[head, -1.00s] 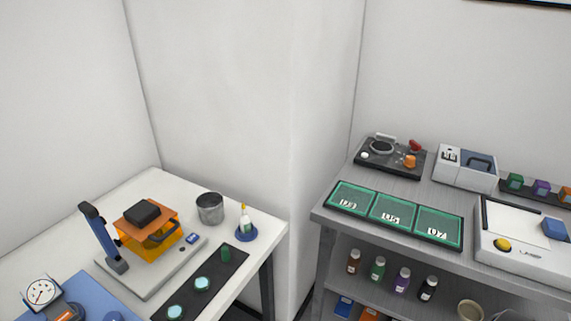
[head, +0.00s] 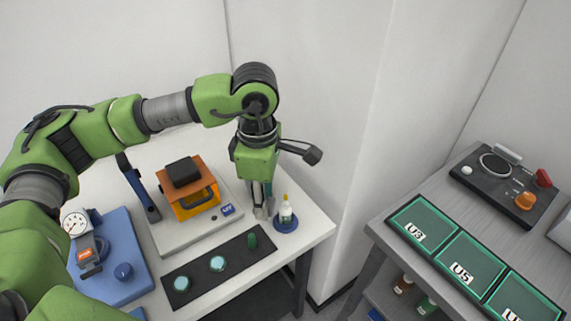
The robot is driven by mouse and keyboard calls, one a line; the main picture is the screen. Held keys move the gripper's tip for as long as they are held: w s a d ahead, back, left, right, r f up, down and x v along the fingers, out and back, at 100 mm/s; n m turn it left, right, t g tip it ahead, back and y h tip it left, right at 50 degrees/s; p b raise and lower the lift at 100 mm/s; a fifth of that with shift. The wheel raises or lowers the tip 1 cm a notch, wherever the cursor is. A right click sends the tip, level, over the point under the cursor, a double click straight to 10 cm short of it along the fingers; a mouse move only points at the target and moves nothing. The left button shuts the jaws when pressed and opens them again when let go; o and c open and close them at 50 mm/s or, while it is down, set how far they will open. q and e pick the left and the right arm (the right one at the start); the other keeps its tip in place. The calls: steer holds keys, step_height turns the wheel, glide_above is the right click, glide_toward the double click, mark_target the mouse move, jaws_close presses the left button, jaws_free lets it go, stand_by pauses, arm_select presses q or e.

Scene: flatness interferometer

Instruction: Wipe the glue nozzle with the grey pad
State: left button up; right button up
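The glue bottle (head: 286,212), white with a yellow nozzle (head: 285,197), stands upright on a round blue base near the right corner of the white table. My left gripper (head: 263,211) points down just left of the bottle, apart from the nozzle. Its fingers are small and partly merged in view, so I cannot tell whether they are open or hold anything. I cannot make out a grey pad for certain. The metal cup seen earlier is hidden behind my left gripper. My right gripper is not in view.
An orange device with a dark block on top (head: 183,172) stands left of the gripper. A black strip (head: 200,279) with teal discs and a green piece lies in front. At right, a grey bench (head: 418,199) carries green trays (head: 422,222) and a black control box (head: 503,184).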

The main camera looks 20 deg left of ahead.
arm_select(q)
steer(key=w+d+r+n+p, duration=0.1)
steer(key=w+n, duration=0.1)
steer(key=n, duration=0.6)
steer(key=w+r+n+p, duration=0.1)
steer(key=w+n, duration=0.1)
steer(key=n, duration=0.7)
steer(key=w+d+n+p, duration=0.1)
steer(key=w+n, duration=0.1)
steer(key=n, duration=0.7)
steer(key=shift+w+d+r+p, duration=0.3)
steer(key=shift+w+r+p, duration=0.05)
steer(key=shift+r, duration=0.05)
steer(key=shift+f+n, duration=0.15)
steer(key=shift+n, duration=0.25)
steer(key=shift+f+b, duration=0.5)
steer(key=shift+f, duration=0.25)
steer(key=shift+f+b, duration=0.65)
steer(key=shift+f, duration=0.55)
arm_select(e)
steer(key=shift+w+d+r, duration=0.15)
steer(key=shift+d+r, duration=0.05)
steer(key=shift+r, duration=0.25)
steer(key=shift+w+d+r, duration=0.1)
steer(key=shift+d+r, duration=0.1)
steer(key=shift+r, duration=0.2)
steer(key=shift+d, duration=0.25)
